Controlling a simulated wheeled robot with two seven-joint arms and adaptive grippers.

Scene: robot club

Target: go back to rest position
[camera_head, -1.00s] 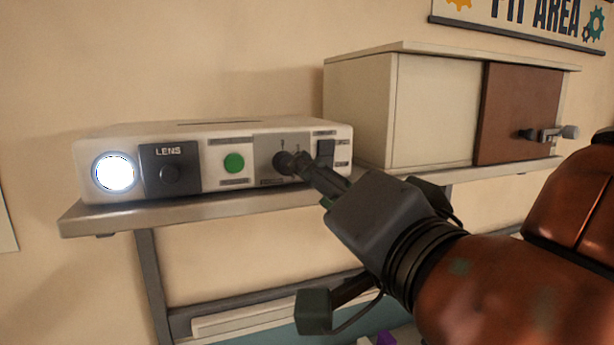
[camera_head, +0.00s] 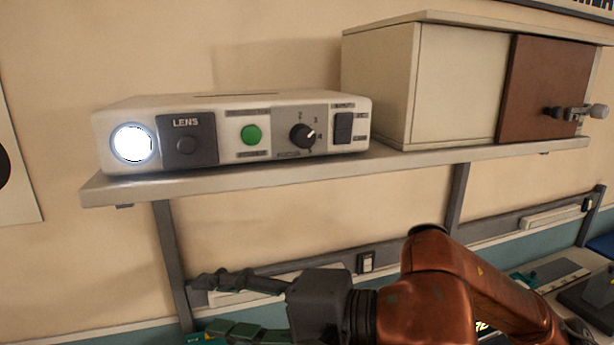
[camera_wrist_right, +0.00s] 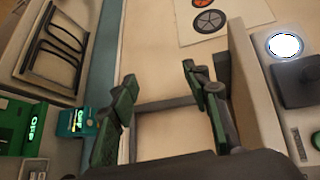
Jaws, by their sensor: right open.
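My right gripper (camera_head: 205,304) is open and empty, below the shelf and apart from it, pointing left in the head view. Its two spread fingers also show in the right wrist view (camera_wrist_right: 159,75), with nothing between them. The white projector-like box (camera_head: 230,108) stands on the shelf, with a glowing lens (camera_head: 133,144), a green button (camera_head: 251,134), a black focus knob (camera_head: 302,137) and a dark rocker switch (camera_head: 343,128). The knob's white mark points to the upper right. My left gripper is not in view.
The shelf (camera_head: 230,180) runs above my right arm. A cream cabinet (camera_head: 455,85) with a brown door (camera_head: 545,90) stands on its right part. A wall switch (camera_head: 366,262) is close behind my arm. Green and teal objects lie below in the right wrist view.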

